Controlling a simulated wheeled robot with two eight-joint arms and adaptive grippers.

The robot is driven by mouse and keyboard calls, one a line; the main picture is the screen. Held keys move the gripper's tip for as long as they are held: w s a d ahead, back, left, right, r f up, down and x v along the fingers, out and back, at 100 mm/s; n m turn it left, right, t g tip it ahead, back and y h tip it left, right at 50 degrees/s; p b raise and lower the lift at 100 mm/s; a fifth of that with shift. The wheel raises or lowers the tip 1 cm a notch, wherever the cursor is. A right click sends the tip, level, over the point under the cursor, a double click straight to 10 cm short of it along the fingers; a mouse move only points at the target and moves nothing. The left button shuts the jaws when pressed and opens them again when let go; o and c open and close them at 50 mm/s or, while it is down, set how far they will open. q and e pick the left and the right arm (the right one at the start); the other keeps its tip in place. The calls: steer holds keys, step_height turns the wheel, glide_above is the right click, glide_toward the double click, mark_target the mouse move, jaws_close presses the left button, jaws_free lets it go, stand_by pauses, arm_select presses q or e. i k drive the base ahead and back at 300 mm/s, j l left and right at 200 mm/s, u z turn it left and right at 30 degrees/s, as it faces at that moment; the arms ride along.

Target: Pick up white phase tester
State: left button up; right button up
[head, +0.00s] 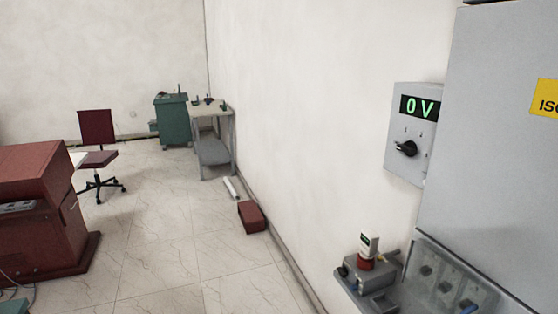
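A small white upright device (369,245) with a green patch near its top stands at the lower right, by the wall. It appears to sit on or just behind a round red part (366,263). It looks like the white phase tester, but it is too small to be sure. A long white bar (231,188) also lies on the floor by the wall; I cannot tell what it is. Neither of my grippers shows in the head view.
A grey box (382,282) stands under the red part. A grey cabinet (500,140) and a panel reading "0 V" (413,135) are on the right. A red box (251,217) lies on the floor. A red console (38,210) and chair (97,150) are left. The middle floor is clear.

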mark_target(369, 239)
steer(key=i+j, duration=0.25)
steer(key=i, duration=0.25)
steer(key=i+j, duration=0.25)
steer(key=i, duration=0.2)
steer(key=z, duration=0.45)
steer(key=i+j+z, duration=0.1)
steer(key=z, duration=0.35)
steer(key=j+z, duration=0.1)
steer(key=z, duration=0.35)
steer(key=i+j+z, duration=0.1)
steer(key=z, duration=0.35)
steer(key=j+z, duration=0.1)
steer(key=z, duration=0.35)
